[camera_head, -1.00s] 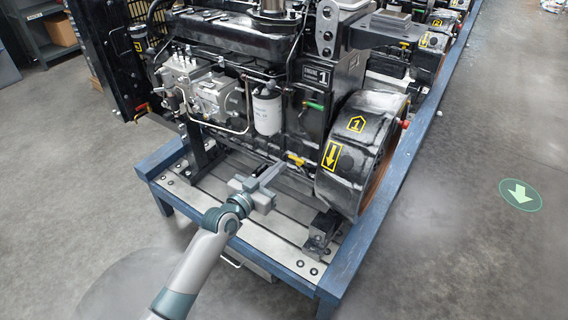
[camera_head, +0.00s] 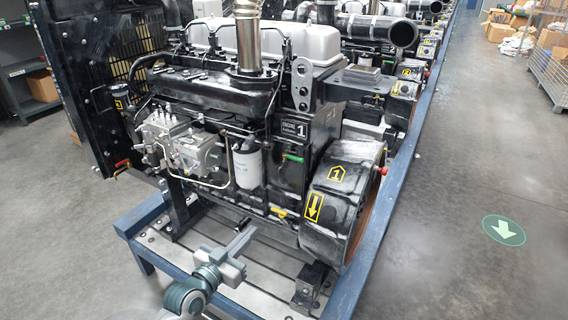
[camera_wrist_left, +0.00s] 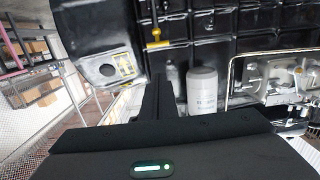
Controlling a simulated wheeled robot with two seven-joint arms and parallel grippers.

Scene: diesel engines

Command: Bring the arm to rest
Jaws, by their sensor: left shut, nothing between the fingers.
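My left gripper (camera_head: 243,238) is shut and empty. It is low in front of the engine (camera_head: 215,95), over the slatted deck of the blue stand (camera_head: 345,297). In the left wrist view its closed fingers (camera_wrist_left: 157,98) point toward the engine's side, with the white filter (camera_wrist_left: 202,90) just right of them and a yellow handle (camera_wrist_left: 155,36) above. The filter also shows in the head view (camera_head: 247,163), above the gripper. I see no contact between the fingers and the engine. My left arm comes in from the bottom edge. My right gripper is not in view.
The round housing (camera_head: 341,205) marked 1 is to the right of my gripper. A black block (camera_head: 309,287) stands on the deck near its front corner. More engines line up behind. The floor with a green arrow sign (camera_head: 503,230) is clear at right. Shelves (camera_head: 28,80) stand at left.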

